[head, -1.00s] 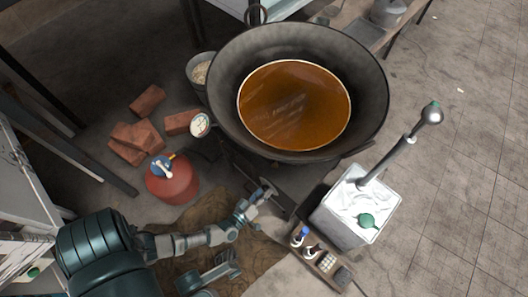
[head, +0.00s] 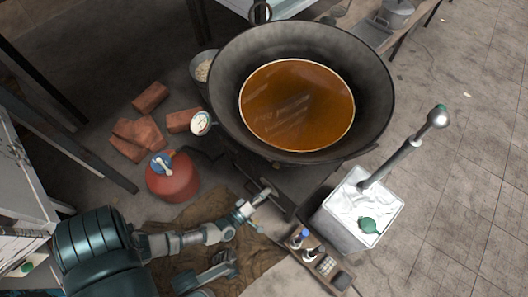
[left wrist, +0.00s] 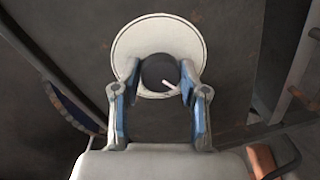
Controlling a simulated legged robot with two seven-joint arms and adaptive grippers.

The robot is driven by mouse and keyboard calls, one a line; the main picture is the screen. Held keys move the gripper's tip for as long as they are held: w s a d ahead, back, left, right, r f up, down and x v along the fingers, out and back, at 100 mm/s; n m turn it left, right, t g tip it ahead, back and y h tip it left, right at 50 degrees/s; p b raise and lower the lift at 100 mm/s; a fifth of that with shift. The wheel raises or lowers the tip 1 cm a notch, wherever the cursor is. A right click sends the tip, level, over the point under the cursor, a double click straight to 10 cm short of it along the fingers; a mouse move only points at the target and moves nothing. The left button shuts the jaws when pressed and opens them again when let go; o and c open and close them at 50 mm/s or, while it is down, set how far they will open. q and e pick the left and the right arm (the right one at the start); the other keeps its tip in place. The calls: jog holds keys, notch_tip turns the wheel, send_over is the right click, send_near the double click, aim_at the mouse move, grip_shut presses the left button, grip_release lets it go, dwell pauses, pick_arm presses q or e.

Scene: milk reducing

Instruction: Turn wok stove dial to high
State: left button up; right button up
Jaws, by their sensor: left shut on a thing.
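The wok stove dial is a dark round knob (left wrist: 158,72) on a white round plate (left wrist: 133,38), both in the left wrist view. My left gripper (left wrist: 160,88) is shut on the knob, one finger on each side of it. A short pale mark shows on the knob's lower right. In the head view my left gripper (head: 264,194) reaches to the dark stove front below the wok (head: 228,76), and the dial is hidden or too small to tell there. The wok holds brown liquid (head: 296,105).
A red tank (head: 173,183) and several bricks (head: 150,97) lie left of the stove. A round gauge (head: 201,122) sits at the wok's left. A white-filled bin (head: 345,210) and a small tray of bottles (head: 322,248) stand right of the gripper.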

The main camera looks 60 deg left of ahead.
pick_arm(q)
jog(key=o, duration=1.1)
jog(key=shift+o, duration=0.2)
jog(key=v, duration=0.7)
jog(key=shift+s, duration=0.2)
jog(key=shift+d+r, duration=0.1)
jog(key=shift+d, duration=0.05)
